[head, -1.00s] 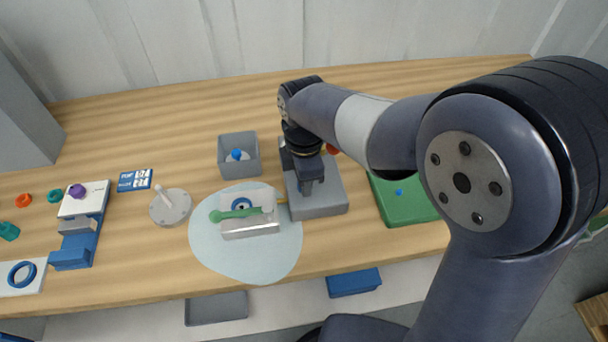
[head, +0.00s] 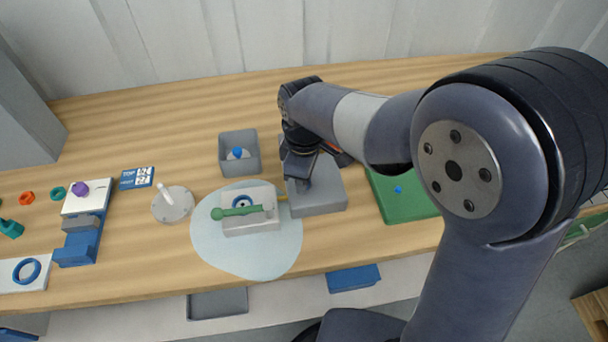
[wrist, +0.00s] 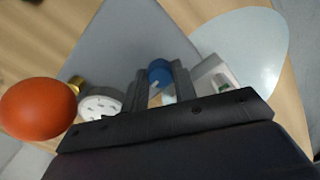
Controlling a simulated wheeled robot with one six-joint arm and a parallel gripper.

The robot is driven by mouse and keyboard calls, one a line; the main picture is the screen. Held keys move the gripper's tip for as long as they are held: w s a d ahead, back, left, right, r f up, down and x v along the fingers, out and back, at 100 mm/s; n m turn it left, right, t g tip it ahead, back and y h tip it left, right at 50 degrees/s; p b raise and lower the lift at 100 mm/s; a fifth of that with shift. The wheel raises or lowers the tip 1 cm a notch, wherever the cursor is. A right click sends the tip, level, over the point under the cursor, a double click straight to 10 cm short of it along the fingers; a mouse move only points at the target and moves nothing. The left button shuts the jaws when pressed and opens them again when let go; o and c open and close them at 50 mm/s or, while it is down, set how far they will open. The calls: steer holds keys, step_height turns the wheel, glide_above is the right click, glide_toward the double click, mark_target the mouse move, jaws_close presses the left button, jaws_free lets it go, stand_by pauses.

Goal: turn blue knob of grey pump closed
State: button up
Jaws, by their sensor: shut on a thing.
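The grey pump (head: 322,197) is a grey block on the table, under my arm in the head view; its grey top also shows in the wrist view (wrist: 120,45). The blue knob (wrist: 160,71) sits between my gripper's fingers in the wrist view, with a small pale mark on it. My gripper (wrist: 162,84) is shut on the blue knob. In the head view my gripper (head: 300,182) points down over the pump and hides the knob. A round white gauge (wrist: 100,103) and a large orange-red ball-like part (wrist: 38,108) show at the left of the wrist view.
A grey bin (head: 225,166) is behind, a green board (head: 405,209) to the right. The back of the table is clear.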

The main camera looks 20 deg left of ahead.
stand_by(0.3)
steer(key=o, duration=1)
steer(key=shift+r, duration=0.1)
step_height(320, 180, up, 11)
steer(key=shift+f, duration=0.2)
